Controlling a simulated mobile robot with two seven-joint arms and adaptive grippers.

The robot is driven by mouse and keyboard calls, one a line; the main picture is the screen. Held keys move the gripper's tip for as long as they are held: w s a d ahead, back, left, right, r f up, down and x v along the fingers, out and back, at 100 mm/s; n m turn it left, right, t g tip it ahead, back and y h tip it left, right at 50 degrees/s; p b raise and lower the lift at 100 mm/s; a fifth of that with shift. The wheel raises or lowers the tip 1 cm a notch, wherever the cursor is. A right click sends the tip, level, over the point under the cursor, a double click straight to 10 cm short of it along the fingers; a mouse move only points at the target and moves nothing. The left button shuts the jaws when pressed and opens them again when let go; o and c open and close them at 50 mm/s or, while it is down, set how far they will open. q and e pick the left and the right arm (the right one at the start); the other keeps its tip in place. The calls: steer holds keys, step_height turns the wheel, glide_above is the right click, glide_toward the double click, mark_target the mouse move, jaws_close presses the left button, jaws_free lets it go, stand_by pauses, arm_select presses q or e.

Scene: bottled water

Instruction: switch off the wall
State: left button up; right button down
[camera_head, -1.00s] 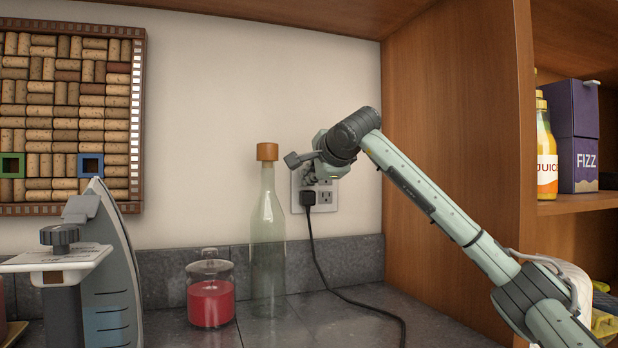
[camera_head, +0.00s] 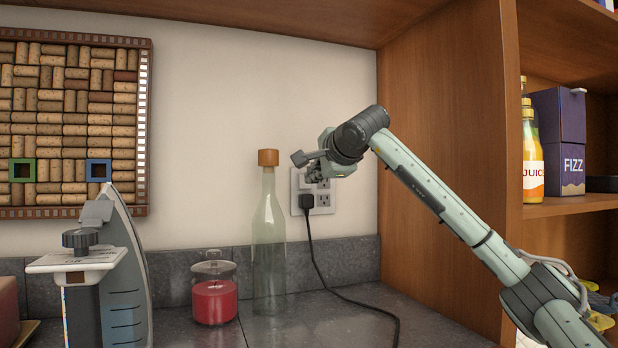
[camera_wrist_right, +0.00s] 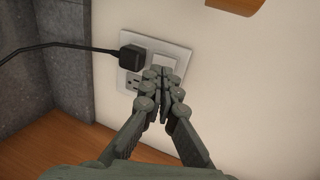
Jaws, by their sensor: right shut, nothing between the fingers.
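A white wall plate (camera_head: 323,208) sits low on the back wall beside the wooden side panel. It has outlets with a black plug (camera_head: 306,202) in it, and in the right wrist view the plate (camera_wrist_right: 181,52) also shows a pale switch (camera_wrist_right: 163,61). My right gripper (camera_head: 314,174) is in front of the plate's upper part and hides some of it. In the right wrist view its closed fingers (camera_wrist_right: 163,76) are at the switch's lower edge, with nothing between them. I cannot tell whether they touch it. My left gripper is not in view.
A corked glass bottle (camera_head: 268,238) and a jar of red liquid (camera_head: 214,296) stand left of the plate. The plug's cord (camera_head: 337,290) runs across the counter. An iron-like appliance (camera_head: 122,270) stands at left. The wooden panel (camera_head: 436,110) bounds the right.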

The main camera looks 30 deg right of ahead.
arm_select(q)
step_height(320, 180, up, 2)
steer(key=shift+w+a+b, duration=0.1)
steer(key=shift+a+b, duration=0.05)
steer(key=shift+b, duration=0.4)
arm_select(e)
steer(key=v, duration=1)
steer(key=shift+r, duration=0.3)
